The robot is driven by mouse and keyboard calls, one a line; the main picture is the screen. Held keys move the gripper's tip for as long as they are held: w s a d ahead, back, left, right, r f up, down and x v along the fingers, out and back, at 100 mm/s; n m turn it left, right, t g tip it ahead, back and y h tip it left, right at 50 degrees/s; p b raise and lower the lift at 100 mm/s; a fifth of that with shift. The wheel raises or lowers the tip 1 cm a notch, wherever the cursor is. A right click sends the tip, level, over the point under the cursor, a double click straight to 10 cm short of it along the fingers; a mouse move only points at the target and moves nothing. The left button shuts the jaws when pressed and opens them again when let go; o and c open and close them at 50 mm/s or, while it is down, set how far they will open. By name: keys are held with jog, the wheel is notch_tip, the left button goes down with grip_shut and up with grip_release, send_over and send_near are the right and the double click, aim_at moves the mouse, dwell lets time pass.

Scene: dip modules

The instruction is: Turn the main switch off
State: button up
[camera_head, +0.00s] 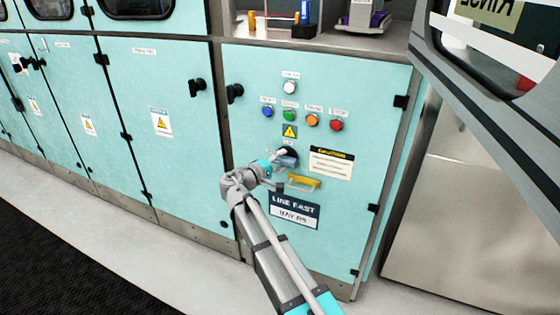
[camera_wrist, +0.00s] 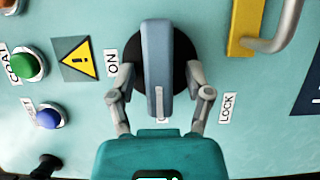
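The main switch is a blue-grey lever handle (camera_wrist: 157,60) on a round black base (camera_wrist: 183,45). In the wrist view the handle stands upright, with an "ON" label (camera_wrist: 112,62) to its left and a "LOCK" label (camera_wrist: 227,107) to its lower right. In the head view the handle (camera_head: 286,161) is on the cabinet door below the warning sign, partly hidden by my gripper. My gripper (camera_wrist: 160,76) is at the handle, with one finger on each side of it. A gap shows between each fingertip and the handle, so it looks open.
A yellow pull handle (camera_wrist: 243,22) sits close to the switch. Blue (camera_head: 267,112), green (camera_head: 289,115), orange (camera_head: 312,120), red (camera_head: 336,125) and white (camera_head: 290,88) buttons are above it. A grey-framed panel (camera_head: 500,110) juts in at the right.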

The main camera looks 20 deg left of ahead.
jog(key=shift+s, duration=0.1)
jog(key=v, duration=1.2)
dwell(0.4)
dwell(0.5)
